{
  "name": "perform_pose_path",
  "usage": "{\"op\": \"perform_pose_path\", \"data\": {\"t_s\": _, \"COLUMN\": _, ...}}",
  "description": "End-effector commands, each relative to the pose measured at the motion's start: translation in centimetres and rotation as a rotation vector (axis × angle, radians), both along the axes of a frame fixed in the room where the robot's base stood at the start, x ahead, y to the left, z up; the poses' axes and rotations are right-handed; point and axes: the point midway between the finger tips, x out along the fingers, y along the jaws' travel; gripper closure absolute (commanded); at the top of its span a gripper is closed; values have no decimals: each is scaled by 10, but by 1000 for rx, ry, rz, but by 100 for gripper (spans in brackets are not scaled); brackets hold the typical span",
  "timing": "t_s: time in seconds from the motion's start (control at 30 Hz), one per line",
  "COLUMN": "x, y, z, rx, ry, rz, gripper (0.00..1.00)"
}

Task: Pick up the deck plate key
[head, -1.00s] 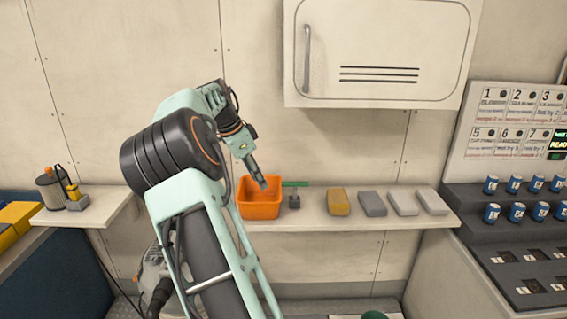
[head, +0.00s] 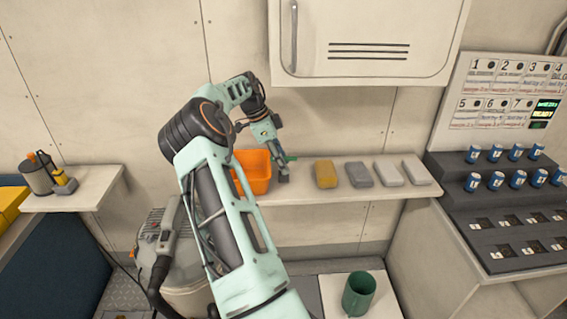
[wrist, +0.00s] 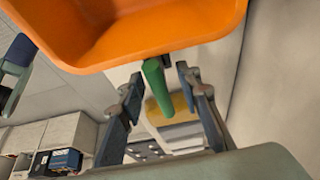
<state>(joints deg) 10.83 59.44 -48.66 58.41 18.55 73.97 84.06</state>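The deck plate key (wrist: 157,86) shows as a green bar in the wrist view, running down from below the rim of the orange bin. It lies between my gripper's two fingers (wrist: 160,82), with a gap visible to the right finger. My gripper looks open around it. In the head view, my gripper (head: 283,168) is low over the wall shelf, just right of the bin. Only a small green end of the key (head: 291,158) shows there; the rest is hidden behind my gripper.
The orange bin (head: 256,166) stands close left of my gripper. A yellow block (head: 326,174) and several grey blocks (head: 360,174) lie right along the shelf (head: 310,191). A white cabinet (head: 370,40) hangs above. A green cup (head: 359,293) stands lower down.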

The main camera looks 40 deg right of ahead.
Motion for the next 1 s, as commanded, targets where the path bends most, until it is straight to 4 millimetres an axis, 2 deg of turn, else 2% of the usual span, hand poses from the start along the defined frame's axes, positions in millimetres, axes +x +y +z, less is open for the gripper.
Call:
{"op": "perform_pose_path", "data": {"t_s": 0.27, "x": -1, "y": -2, "z": -5, "rx": -1, "ry": -1, "rz": 1, "gripper": 68}}
{"op": "perform_pose_path", "data": {"t_s": 0.57, "x": -1, "y": -2, "z": -5, "rx": -1, "ry": -1, "rz": 1, "gripper": 99}}
{"op": "perform_pose_path", "data": {"t_s": 1.0, "x": -1, "y": -2, "z": -2, "rx": -2, "ry": -2, "rz": 1, "gripper": 100}}
